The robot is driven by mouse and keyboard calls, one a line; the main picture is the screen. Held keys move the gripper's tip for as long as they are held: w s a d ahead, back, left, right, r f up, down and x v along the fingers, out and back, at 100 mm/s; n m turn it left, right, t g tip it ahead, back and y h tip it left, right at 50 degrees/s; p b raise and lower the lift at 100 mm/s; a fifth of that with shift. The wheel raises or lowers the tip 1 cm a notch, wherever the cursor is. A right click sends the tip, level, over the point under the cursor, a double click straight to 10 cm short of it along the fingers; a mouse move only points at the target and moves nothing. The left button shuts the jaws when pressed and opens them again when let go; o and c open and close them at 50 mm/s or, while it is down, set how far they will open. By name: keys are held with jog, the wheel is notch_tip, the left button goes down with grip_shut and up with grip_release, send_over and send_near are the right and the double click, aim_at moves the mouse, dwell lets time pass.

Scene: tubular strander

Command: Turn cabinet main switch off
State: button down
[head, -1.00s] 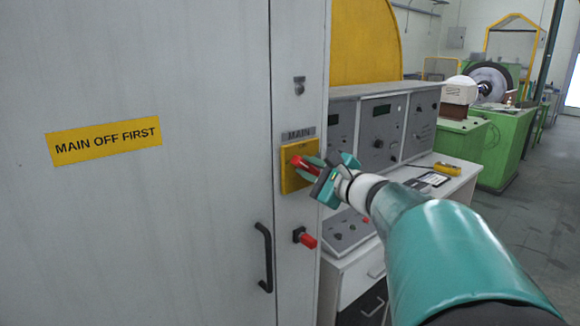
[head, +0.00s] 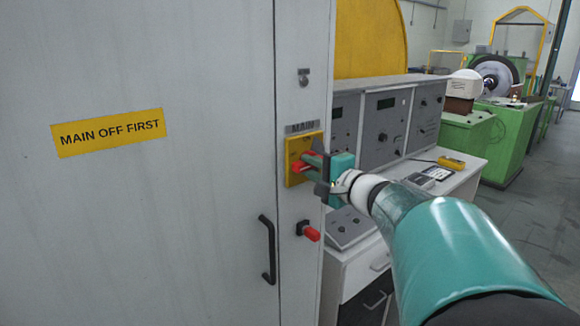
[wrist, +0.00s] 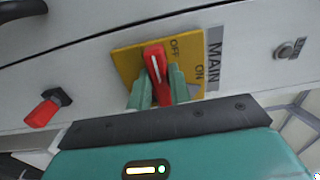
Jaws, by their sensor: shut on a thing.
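The main switch is a red handle (head: 300,167) on a yellow plate (head: 290,146), under a MAIN label on the grey cabinet's right edge strip. In the wrist view the red handle (wrist: 154,60) carries a white line, and the plate (wrist: 127,60) is marked OFF and ON. The line runs nearly straight up the wrist picture, which is sideways on the cabinet; its upper end is on the OFF label's side. My gripper (head: 312,168) is at the plate, its green fingers (wrist: 160,85) shut on the handle from both sides. The handle's base is partly hidden.
A second red switch (head: 312,234) sits below the plate, and a black door handle (head: 268,250) to its lower left. A small lock (head: 303,78) is above. A control console (head: 365,118) stands close behind my gripper on the right. Open floor lies at the far right.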

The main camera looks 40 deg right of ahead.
dwell(0.4)
jog(key=c, duration=1.3)
grip_release()
jog(key=shift+w+d, duration=0.1)
jog(key=s, duration=1.4)
jog(key=shift+d, duration=0.15)
